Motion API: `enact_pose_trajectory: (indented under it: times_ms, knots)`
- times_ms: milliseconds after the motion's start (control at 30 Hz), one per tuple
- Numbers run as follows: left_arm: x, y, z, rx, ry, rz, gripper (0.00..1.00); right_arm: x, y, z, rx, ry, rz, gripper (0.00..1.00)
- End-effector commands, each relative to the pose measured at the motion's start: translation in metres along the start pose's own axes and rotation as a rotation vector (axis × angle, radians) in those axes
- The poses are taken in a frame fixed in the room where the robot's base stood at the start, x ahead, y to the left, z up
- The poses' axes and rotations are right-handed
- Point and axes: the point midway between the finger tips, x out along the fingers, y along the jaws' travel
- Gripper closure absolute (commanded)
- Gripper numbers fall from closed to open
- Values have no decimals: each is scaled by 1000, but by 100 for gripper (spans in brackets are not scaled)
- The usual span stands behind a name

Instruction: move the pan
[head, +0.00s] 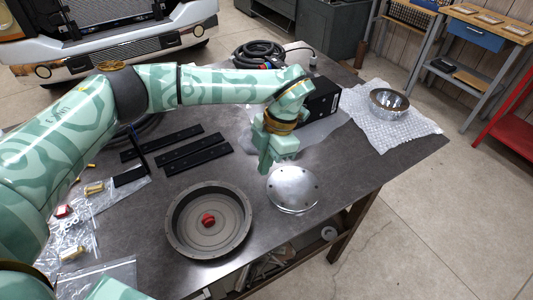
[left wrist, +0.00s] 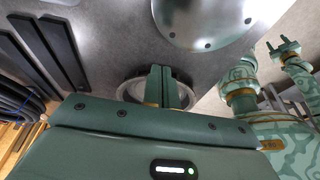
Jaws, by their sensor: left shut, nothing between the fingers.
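The pan (head: 178,234) is a round, dark grey, shallow vessel with a raised rim, standing flat on the near part of the workbench. A small red knob-like piece (head: 208,220) sits inside it. My left gripper (head: 264,170) is beyond the pan and to its right, apart from it, pointing down. In the left wrist view its fingers (left wrist: 165,84) are together with nothing between them. A pale round rim shows behind these fingers; I cannot tell what it belongs to. My right gripper (left wrist: 284,46) shows small in the left wrist view with its fingers apart, away from the pan.
A silver disc (head: 293,188) lies right of the pan, near the bench edge. Black bars (head: 195,150) lie behind the pan. Plastic bags with small parts (head: 85,225) lie left. A shiny bowl (head: 388,104) stands on bubble wrap (head: 415,130).

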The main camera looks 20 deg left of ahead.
Motion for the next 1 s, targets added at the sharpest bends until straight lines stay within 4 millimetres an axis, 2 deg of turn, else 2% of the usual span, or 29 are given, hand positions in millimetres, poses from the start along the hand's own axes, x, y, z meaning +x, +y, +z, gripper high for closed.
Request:
enact_pose_trajectory:
  times_ms: [100, 267, 400, 533, 1000]
  knots:
    - [29, 0, 0, -1, 3, -4, 100, 4, 0, 2, -1, -3, -1, 51]
    - [61, -1, 0, 0, 2, -3, 100, 8, 2, -7, -1, 9, 2, 51]
    - [62, 0, -24, -1, -1, 0, 100, 2, 3, -12, -1, 18, 4, 51]
    - [66, 0, -34, -1, 0, -1, 100, 0, 2, -13, -1, 19, 3, 51]
    - [68, 0, -38, -1, 0, 0, 100, 0, 1, -12, 0, 18, 1, 51]
